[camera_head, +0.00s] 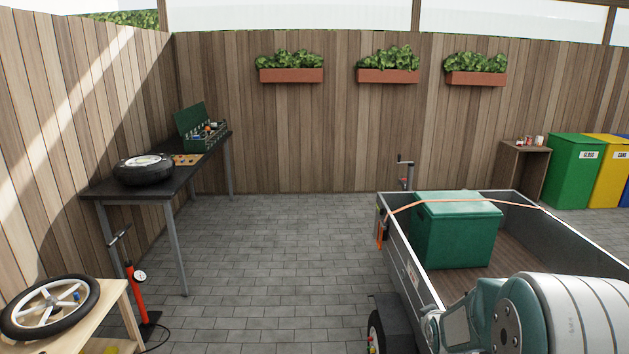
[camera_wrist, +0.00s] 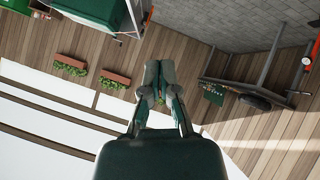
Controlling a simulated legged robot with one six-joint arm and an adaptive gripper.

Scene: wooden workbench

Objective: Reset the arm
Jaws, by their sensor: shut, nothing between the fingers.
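My gripper (camera_wrist: 160,80) shows in the middle of the wrist view, its two fingers brought together with nothing between them. The wrist view is turned almost upside down, with the fence, planters and sky around the fingers. In the head view only part of my arm (camera_head: 545,315) shows at the lower right, in front of the trailer; the gripper itself is not visible there. The fingers appear clear of every object.
A trailer (camera_head: 405,262) holding a green box (camera_head: 460,235) stands at right, an orange strap (camera_head: 400,206) across it. A black table (camera_head: 185,177) bears a tyre (camera_head: 143,172) and open toolbox (camera_head: 205,137). A red pump (camera_head: 137,290) stands lower left. The paved middle (camera_head: 285,250) is clear.

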